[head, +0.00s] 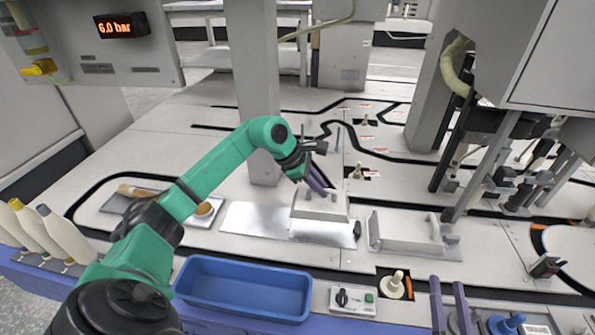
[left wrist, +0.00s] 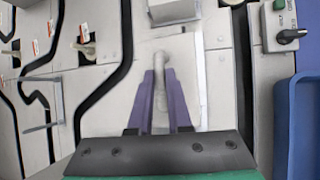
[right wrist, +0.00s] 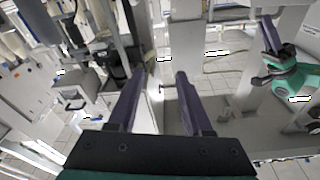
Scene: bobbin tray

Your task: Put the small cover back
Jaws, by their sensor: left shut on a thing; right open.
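A small pale grey cover (head: 320,208) with upright ends is at a flat metal plate (head: 255,222) in the middle of the head view. My left gripper (head: 318,184) reaches down to it from above and is shut on it. In the left wrist view the purple fingers (left wrist: 160,100) close on either side of a pale, bar-like part of the cover (left wrist: 161,72). I cannot tell whether the cover touches the plate. My right gripper (head: 452,300) is open and empty at the bottom of the head view; its fingers show apart in the right wrist view (right wrist: 158,95).
A similar pale bracket (head: 405,245) stands just right of the cover. In front are a blue bin (head: 245,288) and a switch box (head: 353,300). A tray with bobbins (head: 150,203) lies left. Grey columns (head: 257,90) and machine arms stand behind and right.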

